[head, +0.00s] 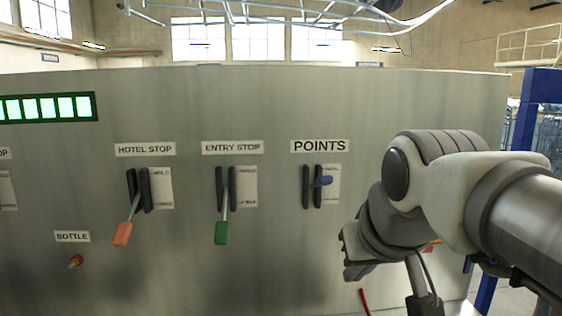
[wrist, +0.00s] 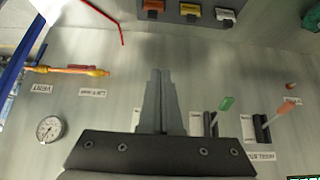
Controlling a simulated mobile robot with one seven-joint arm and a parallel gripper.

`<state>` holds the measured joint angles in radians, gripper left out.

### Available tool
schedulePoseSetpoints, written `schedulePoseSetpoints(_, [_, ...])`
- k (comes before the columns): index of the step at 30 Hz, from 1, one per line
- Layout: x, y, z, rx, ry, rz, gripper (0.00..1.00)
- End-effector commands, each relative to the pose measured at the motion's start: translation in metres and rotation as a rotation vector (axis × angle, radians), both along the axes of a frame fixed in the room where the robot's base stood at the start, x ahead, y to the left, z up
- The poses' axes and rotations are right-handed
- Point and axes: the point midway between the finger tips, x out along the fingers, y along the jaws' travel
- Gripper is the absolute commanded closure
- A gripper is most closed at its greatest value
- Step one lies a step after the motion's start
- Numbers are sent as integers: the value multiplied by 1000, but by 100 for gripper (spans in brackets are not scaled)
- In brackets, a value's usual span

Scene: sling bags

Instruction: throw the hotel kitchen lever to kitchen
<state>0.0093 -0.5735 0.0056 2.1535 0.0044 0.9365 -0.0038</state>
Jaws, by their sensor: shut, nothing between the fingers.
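No label in view clearly reads "hotel kitchen". My gripper (wrist: 158,72) is shut and empty in the wrist view, apart from the panel's levers. In the head view my wrist is right of and below the blue lever, and the fingertips cannot be made out. The blue lever is not visible in the wrist view.
An orange lever (head: 123,234) under HOTEL STOP and a green lever (head: 222,232) under ENTRY STOP both hang down on the grey panel (head: 270,265). The wrist view shows a pressure gauge (wrist: 50,129), a red-and-yellow fitting (wrist: 80,70) and several coloured switches (wrist: 190,10).

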Motion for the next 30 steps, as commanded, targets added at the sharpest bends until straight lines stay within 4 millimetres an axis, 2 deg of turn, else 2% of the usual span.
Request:
schedulePoseSetpoints(1, [18,0,25,0,-28,0,100])
schedulePoseSetpoints(3, [39,0,55,0,-64,0,100])
schedulePoseSetpoints(9, [92,0,133,1,-167,1,100])
schedulePoseSetpoints(12, [111,0,162,0,-208,1,100])
schedulePoseSetpoints(15, [124,-1,182,1,-238,2,100])
schedulePoseSetpoints(21, [135,-1,199,1,-263,2,100])
schedulePoseSetpoints(30, [135,-1,199,1,-264,2,100])
